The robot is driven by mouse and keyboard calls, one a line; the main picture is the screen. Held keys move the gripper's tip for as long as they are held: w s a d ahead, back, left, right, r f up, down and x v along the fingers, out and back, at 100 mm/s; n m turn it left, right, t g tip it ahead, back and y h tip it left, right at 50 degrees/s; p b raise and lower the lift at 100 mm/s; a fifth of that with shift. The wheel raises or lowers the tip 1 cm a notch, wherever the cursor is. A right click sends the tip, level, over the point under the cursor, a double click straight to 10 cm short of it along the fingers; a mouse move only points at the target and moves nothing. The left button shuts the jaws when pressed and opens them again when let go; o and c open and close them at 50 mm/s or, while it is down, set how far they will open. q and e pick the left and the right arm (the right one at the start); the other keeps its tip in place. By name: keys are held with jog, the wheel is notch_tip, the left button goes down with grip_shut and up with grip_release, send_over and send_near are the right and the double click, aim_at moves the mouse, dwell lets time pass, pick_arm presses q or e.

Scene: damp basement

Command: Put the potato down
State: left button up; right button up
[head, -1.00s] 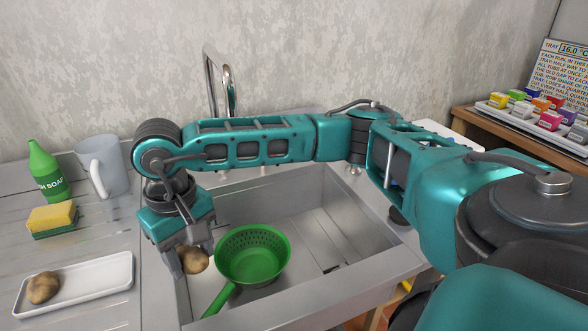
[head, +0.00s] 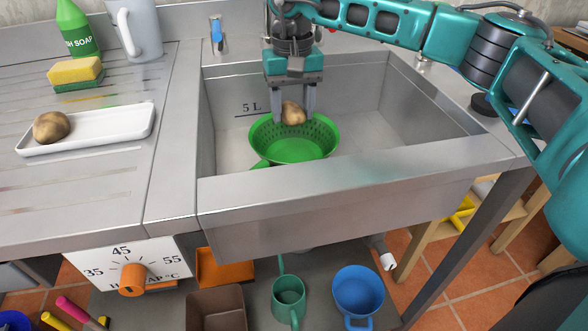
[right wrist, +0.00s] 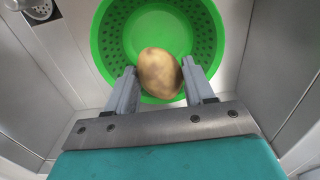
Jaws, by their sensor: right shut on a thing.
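My right gripper (head: 294,118) points down over the sink and is shut on a brown potato (head: 293,113). The potato is right above the green colander (head: 297,150), near its back rim; I cannot tell whether it touches it. In the right wrist view the potato (right wrist: 160,73) sits between the two fingers (right wrist: 160,88), with the green colander (right wrist: 118,50) behind it. A second potato (head: 51,127) lies on a white tray (head: 108,134) on the drainboard at the left. My left gripper is not in view.
The colander stands in the steel sink (head: 400,100). A sponge (head: 75,73), a green soap bottle (head: 77,28) and a grey jug (head: 136,30) stand at the back left. Below are a blue mug (head: 358,293), a teal watering can (head: 288,298) and a temperature dial (head: 133,278).

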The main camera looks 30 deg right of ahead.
aim_at(293, 160)
jog(key=shift+f, duration=0.55)
notch_tip(293, 160, down, 8)
jog(key=shift+f+b, duration=0.15)
jog(key=shift+b, duration=0.9)
jog(key=shift+f, duration=0.4)
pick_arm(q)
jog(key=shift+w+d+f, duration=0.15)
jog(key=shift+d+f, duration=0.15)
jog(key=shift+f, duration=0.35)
pick_arm(e)
jog(key=o, duration=1.1)
notch_tip(293, 160, up, 12)
jog(key=p, duration=0.3)
jog(key=shift+d+r, duration=0.1)
jog(key=shift+r, duration=0.15)
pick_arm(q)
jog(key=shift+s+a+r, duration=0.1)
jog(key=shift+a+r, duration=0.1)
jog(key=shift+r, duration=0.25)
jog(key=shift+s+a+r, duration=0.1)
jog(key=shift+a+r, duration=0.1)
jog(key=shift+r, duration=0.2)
